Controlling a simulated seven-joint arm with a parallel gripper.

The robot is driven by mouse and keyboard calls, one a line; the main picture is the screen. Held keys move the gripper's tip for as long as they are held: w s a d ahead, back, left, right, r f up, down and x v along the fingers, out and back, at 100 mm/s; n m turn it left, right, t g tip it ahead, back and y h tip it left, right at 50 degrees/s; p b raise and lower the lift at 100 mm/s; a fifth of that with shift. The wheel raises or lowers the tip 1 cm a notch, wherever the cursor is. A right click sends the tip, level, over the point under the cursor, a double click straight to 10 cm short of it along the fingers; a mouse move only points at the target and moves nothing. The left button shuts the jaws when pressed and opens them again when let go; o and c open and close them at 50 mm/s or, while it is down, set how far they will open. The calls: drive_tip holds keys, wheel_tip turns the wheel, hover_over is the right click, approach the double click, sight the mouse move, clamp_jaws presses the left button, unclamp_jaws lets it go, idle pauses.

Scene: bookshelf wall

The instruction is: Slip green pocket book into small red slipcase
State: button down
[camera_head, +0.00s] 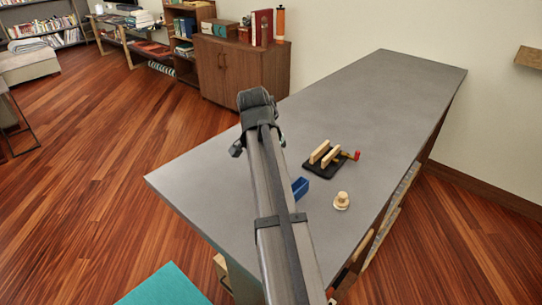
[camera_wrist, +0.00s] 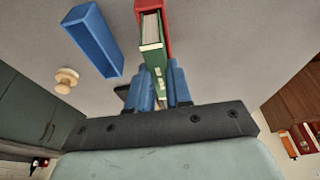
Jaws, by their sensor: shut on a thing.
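In the wrist view my gripper (camera_wrist: 160,76) has its blue fingers closed on the two sides of a green book (camera_wrist: 155,62). The book's pale page edges show at its far end. The small red slipcase (camera_wrist: 166,18) is at the top of the wrist view, with red walls on both sides of the book's far end. The far end appears to be inside it; how deep I cannot tell. In the head view my arm hides the book and the red slipcase, and the gripper's fingers cannot be made out.
An open blue case (camera_head: 300,187) and a round wooden knob (camera_head: 341,201) stand on the grey table (camera_head: 385,95), right of my arm. A black-based wooden press (camera_head: 325,158) with a red handle is behind them. The table's far end is clear.

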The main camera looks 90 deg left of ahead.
drive_tip(key=shift+f, duration=1.4)
drive_tip(key=c, duration=1)
unclamp_jaws()
drive_tip(key=shift+o, duration=0.5)
drive_tip(key=o, duration=0.3)
drive_tip(key=shift+o, duration=0.2)
drive_tip(key=shift+r, duration=0.1)
drive_tip(key=shift+r, duration=3.35)
drive_tip(key=shift+w, duration=0.1)
